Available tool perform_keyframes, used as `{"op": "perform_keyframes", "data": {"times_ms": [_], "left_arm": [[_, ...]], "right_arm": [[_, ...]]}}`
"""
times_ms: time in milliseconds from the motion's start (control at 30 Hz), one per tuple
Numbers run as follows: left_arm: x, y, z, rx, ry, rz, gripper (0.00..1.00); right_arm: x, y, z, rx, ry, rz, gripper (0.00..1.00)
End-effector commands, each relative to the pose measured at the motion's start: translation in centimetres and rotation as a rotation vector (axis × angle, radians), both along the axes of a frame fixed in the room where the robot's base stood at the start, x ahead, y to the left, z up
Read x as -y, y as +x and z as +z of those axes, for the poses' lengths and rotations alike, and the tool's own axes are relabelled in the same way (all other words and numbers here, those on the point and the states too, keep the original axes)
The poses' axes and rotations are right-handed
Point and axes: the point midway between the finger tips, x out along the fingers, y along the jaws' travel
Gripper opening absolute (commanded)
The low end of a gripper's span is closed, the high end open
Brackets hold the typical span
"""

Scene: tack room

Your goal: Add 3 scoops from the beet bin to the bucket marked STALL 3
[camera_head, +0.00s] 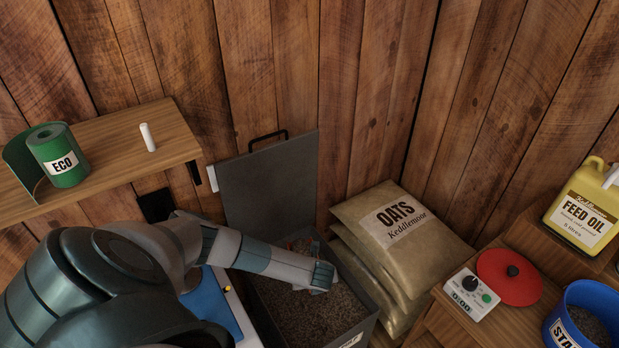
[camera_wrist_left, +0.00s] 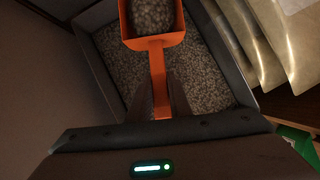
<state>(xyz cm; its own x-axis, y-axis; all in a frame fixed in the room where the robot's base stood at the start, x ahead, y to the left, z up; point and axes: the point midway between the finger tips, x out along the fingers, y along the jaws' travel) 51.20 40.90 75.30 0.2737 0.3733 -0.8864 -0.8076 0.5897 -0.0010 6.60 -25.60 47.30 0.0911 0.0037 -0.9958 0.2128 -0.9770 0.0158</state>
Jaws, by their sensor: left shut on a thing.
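My left gripper (camera_wrist_left: 158,95) is shut on the handle of an orange scoop (camera_wrist_left: 157,44). The scoop's bowl holds grey-brown pellets and is over the open feed bin (camera_wrist_left: 97,75); I cannot tell whether it touches the feed. In the head view the bin (camera_head: 362,325) stands with its grey lid (camera_head: 268,185) raised, and my left gripper (camera_head: 322,277) reaches into it. The bin's front label is cut off. A blue bucket (camera_head: 553,335) at the lower right has a label reading only "STA", with dark feed inside. My right gripper is out of view.
Stacked OATS sacks (camera_head: 400,240) lean right of the bin. A white timer (camera_head: 472,295), a red lid (camera_head: 509,277) and a yellow FEED OIL jug (camera_head: 583,207) sit near the bucket. A wooden shelf (camera_head: 110,150) at left holds a green ECO roll (camera_head: 60,158).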

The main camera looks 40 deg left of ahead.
Motion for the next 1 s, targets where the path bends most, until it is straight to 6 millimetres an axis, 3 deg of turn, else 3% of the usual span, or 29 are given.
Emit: {"op": "perform_keyframes", "data": {"times_ms": [300,1000], "left_arm": [[0.3,-0.3,1.3,0.013,0.017,-0.001,0.0],[-0.2,-0.4,1.5,0.013,0.019,0.003,0.0]], "right_arm": [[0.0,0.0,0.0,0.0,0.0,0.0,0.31],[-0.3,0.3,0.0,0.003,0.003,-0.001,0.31]]}}
